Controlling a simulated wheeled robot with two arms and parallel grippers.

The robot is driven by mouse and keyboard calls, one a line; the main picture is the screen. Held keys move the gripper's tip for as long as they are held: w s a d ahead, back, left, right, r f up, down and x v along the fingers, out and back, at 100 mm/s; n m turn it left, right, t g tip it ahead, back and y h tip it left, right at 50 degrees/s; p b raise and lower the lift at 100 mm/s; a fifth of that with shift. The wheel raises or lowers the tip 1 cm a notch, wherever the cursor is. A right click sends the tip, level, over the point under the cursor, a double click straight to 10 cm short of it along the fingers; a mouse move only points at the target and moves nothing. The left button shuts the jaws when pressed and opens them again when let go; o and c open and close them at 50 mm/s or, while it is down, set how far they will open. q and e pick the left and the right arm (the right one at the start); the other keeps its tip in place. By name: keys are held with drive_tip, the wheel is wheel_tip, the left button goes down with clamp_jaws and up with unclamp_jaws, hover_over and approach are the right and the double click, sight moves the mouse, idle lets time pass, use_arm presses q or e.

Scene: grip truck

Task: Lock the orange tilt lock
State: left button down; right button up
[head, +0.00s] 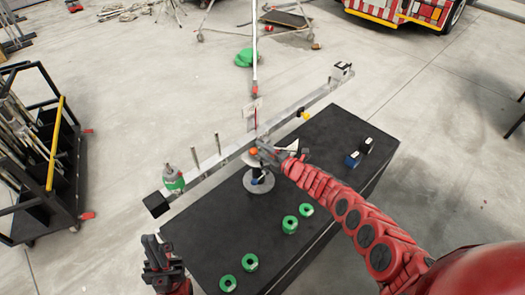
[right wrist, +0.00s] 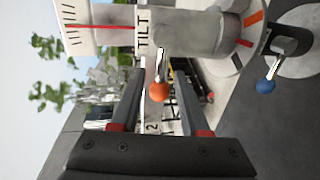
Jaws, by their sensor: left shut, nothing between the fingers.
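The orange tilt lock knob (head: 253,151) sits on the grey mount at the middle of the long bar. In the right wrist view the orange knob (right wrist: 160,91) hangs on a short metal lever next to the "TILT" label. My right gripper (head: 265,150) is at the mount. Its two fingers (right wrist: 160,88) are apart, with the orange knob showing between them; I cannot tell whether either finger touches it. My left gripper (head: 160,248) is shut and empty, at the lower left by the black table's edge.
A blue-knobbed lever (right wrist: 266,85) is to the right of the tilt lock in the right wrist view.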

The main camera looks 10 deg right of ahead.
drive_tip(key=p+v, duration=0.4)
drive_tip(key=v, duration=1.3)
drive_tip(key=shift+s, duration=0.25)
